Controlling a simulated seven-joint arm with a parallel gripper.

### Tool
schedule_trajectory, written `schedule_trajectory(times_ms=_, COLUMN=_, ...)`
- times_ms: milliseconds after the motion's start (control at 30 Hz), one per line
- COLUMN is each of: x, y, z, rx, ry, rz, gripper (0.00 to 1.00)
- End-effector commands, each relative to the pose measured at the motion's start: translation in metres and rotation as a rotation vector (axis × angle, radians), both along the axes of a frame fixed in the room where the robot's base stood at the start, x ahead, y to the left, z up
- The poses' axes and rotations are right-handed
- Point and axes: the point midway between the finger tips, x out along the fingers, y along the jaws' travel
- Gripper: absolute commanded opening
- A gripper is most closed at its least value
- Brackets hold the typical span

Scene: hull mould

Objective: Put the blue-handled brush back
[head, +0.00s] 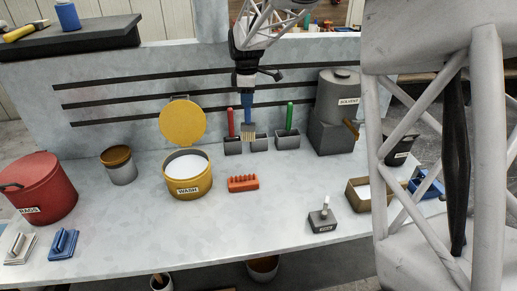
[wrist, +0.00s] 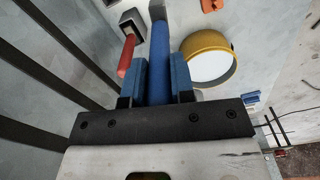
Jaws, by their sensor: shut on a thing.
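My gripper (head: 246,84) is shut on the blue-handled brush (head: 247,106), which hangs upright with its pale bristles down. In the wrist view the blue handle (wrist: 160,50) stands between the gripper's two blue fingers (wrist: 159,82). The bristles overlap the gap between the left holder (head: 233,147) and the middle holder (head: 260,144) in the head view; I cannot tell whether they touch either. A red-handled brush (head: 231,122) stands in the left holder and a green-handled brush (head: 290,115) in the right holder (head: 288,141). No handle shows in the middle holder.
An open yellow WASH tub (head: 188,186) stands left of the holders, its lid (head: 182,122) raised. An orange block (head: 243,183) lies in front. A grey SOLVENT container (head: 338,108) stands to the right. The red RAGS bin (head: 40,185) is far left. The bench's front middle is clear.

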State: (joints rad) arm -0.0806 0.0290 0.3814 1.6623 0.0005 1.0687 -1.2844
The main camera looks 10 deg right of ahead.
Motion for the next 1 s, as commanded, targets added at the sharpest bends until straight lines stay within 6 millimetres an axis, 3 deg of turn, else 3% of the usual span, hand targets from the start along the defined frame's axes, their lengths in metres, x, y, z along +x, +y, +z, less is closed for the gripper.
schedule_trajectory(times_ms=300, x=0.063, y=-0.035, z=-0.009, rx=0.001, ry=0.001, rz=0.126, gripper=0.0)
schedule_trajectory(times_ms=500, x=0.087, y=-0.05, z=-0.013, rx=0.001, ry=0.0, rz=0.181, gripper=0.0)
schedule_trajectory(times_ms=1000, x=0.097, y=-0.057, z=-0.015, rx=0.001, ry=0.0, rz=0.207, gripper=0.0)
